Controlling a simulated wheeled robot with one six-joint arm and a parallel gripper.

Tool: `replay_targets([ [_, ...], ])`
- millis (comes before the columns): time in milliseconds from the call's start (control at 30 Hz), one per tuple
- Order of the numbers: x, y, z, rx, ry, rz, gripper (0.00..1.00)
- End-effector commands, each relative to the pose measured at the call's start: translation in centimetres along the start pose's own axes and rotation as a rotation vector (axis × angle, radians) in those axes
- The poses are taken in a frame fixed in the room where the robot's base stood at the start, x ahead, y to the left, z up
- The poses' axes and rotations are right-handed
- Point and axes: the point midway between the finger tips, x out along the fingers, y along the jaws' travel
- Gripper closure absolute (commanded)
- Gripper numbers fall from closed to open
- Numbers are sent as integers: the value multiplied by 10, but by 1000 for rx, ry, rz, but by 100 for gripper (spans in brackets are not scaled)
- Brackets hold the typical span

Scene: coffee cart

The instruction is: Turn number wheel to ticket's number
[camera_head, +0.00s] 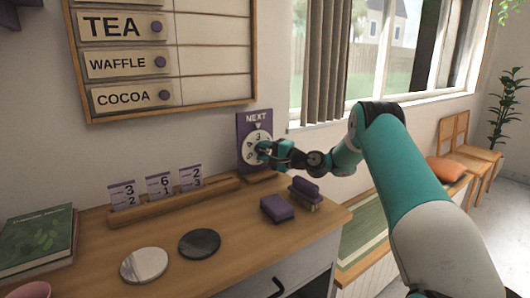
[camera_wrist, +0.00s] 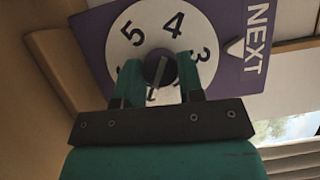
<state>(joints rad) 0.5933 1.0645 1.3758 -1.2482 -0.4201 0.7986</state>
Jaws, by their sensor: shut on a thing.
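The purple NEXT board (camera_head: 243,127) stands upright against the wall at the back of the counter. Its white number wheel (camera_head: 248,139) has a "3" at the top, roughly under the white pointer (camera_head: 257,126). The wrist view shows the wheel (camera_wrist: 138,18) sideways, with 3, 4 and 5 readable and the "3" beside the pointer (camera_wrist: 234,47). My gripper (camera_head: 264,153) is shut on the dark central knob (camera_wrist: 158,68) of the wheel and hides the wheel's lower part. Tickets stand in a wooden rail; their large numbers read 3 (camera_head: 122,194), 6 (camera_head: 159,186) and 2 (camera_head: 191,178).
The wooden rail (camera_head: 140,217) runs left of the board. A purple block (camera_head: 277,208) and a purple-handled brush (camera_head: 304,191) lie in front of it. A white disc (camera_head: 144,265), a dark disc (camera_head: 199,243) and a green book (camera_head: 38,238) are on the counter. A menu board (camera_head: 215,103) hangs above.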

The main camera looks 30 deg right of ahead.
Motion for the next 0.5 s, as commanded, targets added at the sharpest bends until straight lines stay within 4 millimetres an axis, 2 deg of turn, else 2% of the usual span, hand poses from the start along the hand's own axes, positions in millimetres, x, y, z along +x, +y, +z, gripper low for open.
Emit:
replay_targets([
  [100, -1, 1, -1, 0, 3, 1, 88],
  [133, -1, 1, -1, -1, 3, 1, 60],
  [200, -1, 1, -1, -1, 3, 1, 44],
  [233, -1, 1, -1, -1, 2, 1, 40],
  [500, -1, 0, 0, -1, 1, 1, 40],
])
